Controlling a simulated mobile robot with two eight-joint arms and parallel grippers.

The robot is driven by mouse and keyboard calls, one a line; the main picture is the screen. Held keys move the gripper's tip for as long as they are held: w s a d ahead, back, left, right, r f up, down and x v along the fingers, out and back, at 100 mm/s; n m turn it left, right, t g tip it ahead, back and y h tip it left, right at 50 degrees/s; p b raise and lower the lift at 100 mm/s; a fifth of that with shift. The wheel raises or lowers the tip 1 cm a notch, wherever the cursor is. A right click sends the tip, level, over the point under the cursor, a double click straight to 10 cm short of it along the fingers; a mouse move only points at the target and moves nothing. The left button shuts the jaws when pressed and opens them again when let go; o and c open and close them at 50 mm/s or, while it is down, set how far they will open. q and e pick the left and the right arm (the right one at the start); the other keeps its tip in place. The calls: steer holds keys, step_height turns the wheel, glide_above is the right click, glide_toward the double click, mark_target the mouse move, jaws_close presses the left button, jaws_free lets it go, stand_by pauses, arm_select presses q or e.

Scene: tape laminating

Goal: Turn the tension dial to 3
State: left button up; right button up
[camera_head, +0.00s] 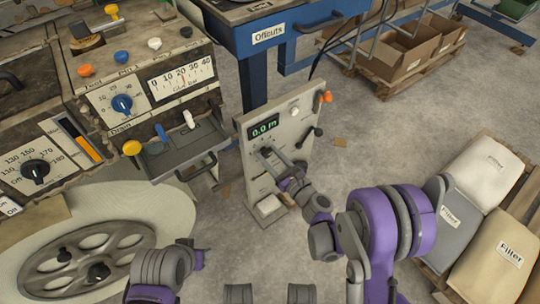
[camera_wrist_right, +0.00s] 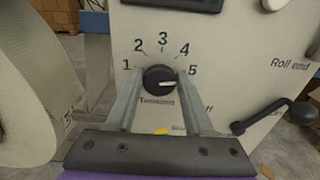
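The tension dial (camera_wrist_right: 159,79) is a black knob with a white pointer on the grey panel, under a printed scale from 1 to 5. Its pointer aims right, close to the 5 and slightly below it. My right gripper (camera_wrist_right: 160,88) faces the panel, with one finger on each side of the dial. The fingers look open around it; whether they touch its sides I cannot tell. In the head view, the right gripper (camera_head: 270,153) is at the panel below the green display and hides the dial. My left arm shows at the bottom left, but its gripper is not visible.
The grey panel (camera_head: 290,120) also carries a black crank (camera_wrist_right: 275,115), right of the dial, and an orange knob (camera_head: 326,97). A machine with dials and a drawer (camera_head: 185,150) stands on the left. Floor between is mostly clear.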

jaws_close()
steer(key=shift+n, duration=0.3)
steer(key=n, duration=0.3)
steer(key=shift+a, duration=0.1)
steer(key=n, duration=0.4)
steer(key=shift+s, duration=0.1)
steer(key=n, duration=0.4)
steer(key=shift+f+n, duration=0.1)
steer(key=shift+n, duration=0.2)
steer(key=shift+a+n, duration=0.1)
steer(key=shift+n, duration=1.7)
